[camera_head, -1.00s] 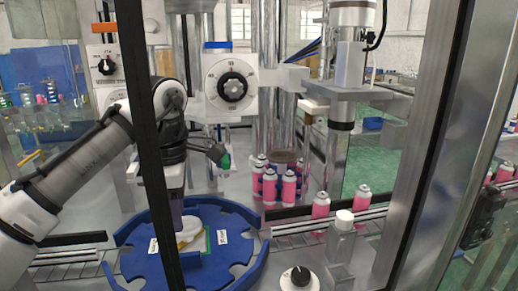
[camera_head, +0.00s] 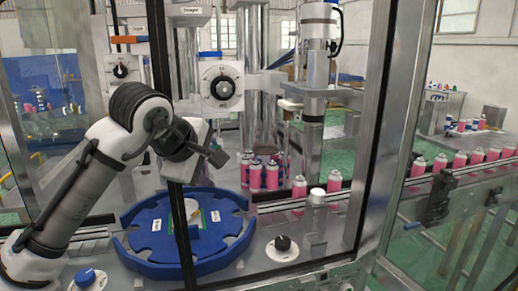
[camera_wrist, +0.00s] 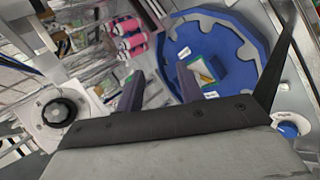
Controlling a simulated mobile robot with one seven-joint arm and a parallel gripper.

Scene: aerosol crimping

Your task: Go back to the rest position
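My gripper (camera_wrist: 159,73) shows in the wrist view with its two dark fingers apart and nothing between them. The blue star wheel (camera_head: 130,232) lies below my wrist in the head view. It also shows beyond the fingers in the wrist view (camera_wrist: 228,28). A small yellow and white piece (camera_wrist: 203,73) with a green edge lies on it, apart from my gripper.
Pink cans (camera_head: 272,175) stand in a group behind the wheel. More pink cans (camera_head: 460,160) line the conveyor at right. A white dial unit (camera_head: 222,86) stands behind my wrist. Dark frame posts (camera_head: 172,215) and a grey post (camera_head: 378,130) bound the cell. A black knob (camera_head: 282,243) sits in front.

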